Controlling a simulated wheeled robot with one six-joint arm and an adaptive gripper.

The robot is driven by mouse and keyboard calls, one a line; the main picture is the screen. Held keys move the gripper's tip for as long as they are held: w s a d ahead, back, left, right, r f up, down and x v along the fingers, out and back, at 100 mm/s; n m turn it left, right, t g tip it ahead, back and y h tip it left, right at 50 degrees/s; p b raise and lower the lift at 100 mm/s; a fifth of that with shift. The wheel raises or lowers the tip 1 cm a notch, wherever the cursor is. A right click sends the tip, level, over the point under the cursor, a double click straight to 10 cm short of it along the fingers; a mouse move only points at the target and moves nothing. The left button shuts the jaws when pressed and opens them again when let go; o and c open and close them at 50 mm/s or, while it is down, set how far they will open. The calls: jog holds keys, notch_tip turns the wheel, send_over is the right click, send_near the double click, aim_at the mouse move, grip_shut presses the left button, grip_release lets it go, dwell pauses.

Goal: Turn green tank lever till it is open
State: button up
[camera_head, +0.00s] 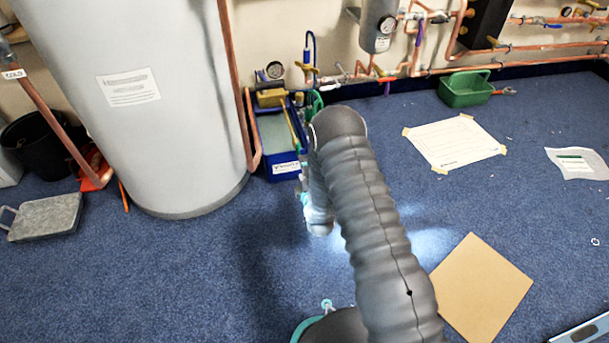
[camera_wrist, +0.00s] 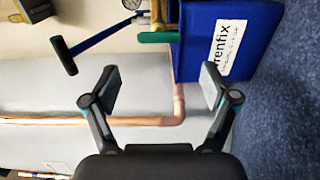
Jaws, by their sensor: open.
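A green lever (camera_wrist: 158,37) shows in the wrist view, beside the top edge of a blue box. A small green part (camera_head: 314,104) shows in the head view just left of my arm; I cannot tell if it is the same lever. My gripper (camera_wrist: 160,86) is open and empty in the wrist view. Its two fingers are spread below the lever in the picture, apart from it. In the head view my arm hides most of the gripper. The grey tank (camera_head: 165,70) stands at the left of the head view.
The blue box (camera_head: 281,168) stands beside the tank; it also shows in the wrist view (camera_wrist: 222,45). A blue-stemmed black handle (camera_wrist: 64,55) and a copper pipe (camera_wrist: 140,121) are near my fingers. A green caddy (camera_head: 466,92) stands far right.

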jog(key=shift+v, duration=1.6)
